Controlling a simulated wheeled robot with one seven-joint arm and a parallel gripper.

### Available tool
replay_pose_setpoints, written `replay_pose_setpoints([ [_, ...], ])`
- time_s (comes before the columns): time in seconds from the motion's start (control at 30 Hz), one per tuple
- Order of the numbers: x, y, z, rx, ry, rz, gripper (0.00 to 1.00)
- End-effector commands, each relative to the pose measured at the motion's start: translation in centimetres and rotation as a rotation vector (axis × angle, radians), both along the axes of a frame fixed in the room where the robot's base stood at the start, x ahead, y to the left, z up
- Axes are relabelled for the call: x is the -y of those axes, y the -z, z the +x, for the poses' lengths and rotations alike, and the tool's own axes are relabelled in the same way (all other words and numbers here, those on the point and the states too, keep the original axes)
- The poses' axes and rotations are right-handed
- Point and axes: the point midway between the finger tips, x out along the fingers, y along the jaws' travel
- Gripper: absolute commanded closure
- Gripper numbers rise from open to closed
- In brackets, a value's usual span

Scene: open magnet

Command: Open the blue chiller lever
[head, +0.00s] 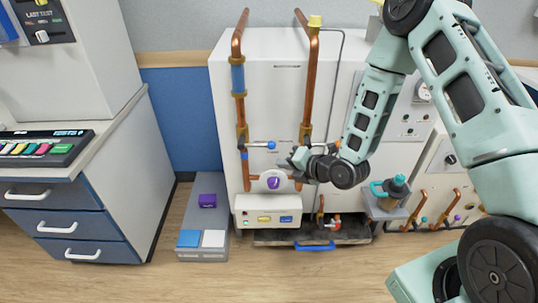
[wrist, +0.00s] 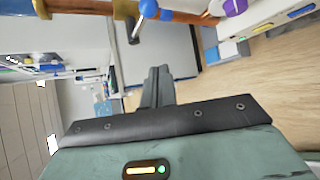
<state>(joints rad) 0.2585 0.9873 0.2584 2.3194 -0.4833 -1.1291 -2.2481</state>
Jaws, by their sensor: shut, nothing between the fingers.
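The blue-ended lever (head: 270,145) sticks out sideways to the right from a valve on the left copper pipe. In the wrist view its blue knob (wrist: 148,8) and grey metal arm show at the top edge, just above my fingers. My gripper (head: 286,162) is just below and right of the blue end in the head view. In the wrist view my gripper (wrist: 159,72) has its fingers together with nothing between them. The fingers look apart from the lever, but I cannot tell the depth gap.
The right copper pipe (head: 307,80) runs upright beside my gripper. A purple round knob (head: 273,183) sits below the lever. A white box (head: 267,210) with coloured buttons is lower down. A grey plinth (head: 205,248) stands left, and the wood floor (head: 175,275) is clear in front.

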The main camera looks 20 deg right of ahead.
Motion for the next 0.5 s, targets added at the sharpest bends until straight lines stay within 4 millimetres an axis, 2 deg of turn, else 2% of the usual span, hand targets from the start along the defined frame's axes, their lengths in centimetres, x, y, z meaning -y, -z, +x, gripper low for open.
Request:
replay_pose_setpoints([
  [0.17,-0.3,0.2,0.4,-0.001,-0.001,0.001,1.0],
  [0.27,-0.8,0.7,1.3,-0.001,-0.001,0.003,1.0],
  [0.5,-2.9,2.7,5.0,-0.002,0.0,0.003,1.0],
])
